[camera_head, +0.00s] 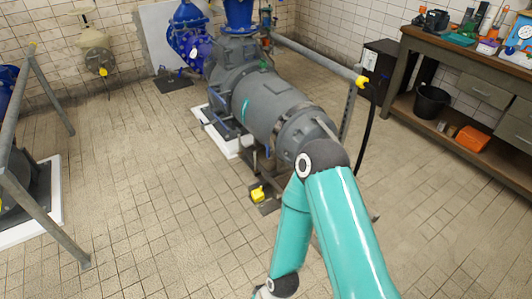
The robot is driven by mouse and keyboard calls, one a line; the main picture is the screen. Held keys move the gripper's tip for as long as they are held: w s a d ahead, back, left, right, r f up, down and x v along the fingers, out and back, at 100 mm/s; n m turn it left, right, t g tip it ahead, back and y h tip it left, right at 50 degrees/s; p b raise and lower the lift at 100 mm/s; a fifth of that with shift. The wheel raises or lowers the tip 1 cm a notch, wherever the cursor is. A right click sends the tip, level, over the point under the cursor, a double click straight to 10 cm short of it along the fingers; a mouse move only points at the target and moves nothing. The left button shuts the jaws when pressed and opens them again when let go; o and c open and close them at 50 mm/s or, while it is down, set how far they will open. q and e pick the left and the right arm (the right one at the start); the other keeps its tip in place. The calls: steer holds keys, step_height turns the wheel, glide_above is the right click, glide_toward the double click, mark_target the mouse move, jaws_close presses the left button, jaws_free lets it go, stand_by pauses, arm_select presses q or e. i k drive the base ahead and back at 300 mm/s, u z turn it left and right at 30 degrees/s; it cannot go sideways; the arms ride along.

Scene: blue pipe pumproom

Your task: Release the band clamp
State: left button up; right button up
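A grey pump motor (262,103) lies along the middle of the view on a low frame. A ring-shaped band (287,119) runs around its near end. I cannot tell whether this is the band clamp, or whether it is fastened. My teal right arm comes in from the bottom right, bends at an elbow in front of the motor's near end, and runs back down. Its elbow hides part of that end. Its wrist shows only at the bottom edge. Neither gripper shows, and my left arm is out of view.
A metal rail with a yellow fitting (362,82) stands right of the motor. A yellow-topped foot (257,194) is on the floor. A workbench (440,50) with tools, a black bucket (431,101) and an orange box (472,138) is at right. The tiled floor at left centre is clear.

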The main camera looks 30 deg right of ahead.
mark_target(268, 148)
steer(key=k, duration=0.6)
steer(key=z, duration=0.6)
steer(key=i, duration=1.2)
steer(key=z, duration=0.25)
steer(key=i, duration=1.4)
steer(key=u, duration=0.65)
steer(key=k, duration=0.75)
steer(key=u, duration=0.15)
steer(key=i, duration=0.55)
steer(key=z, duration=0.05)
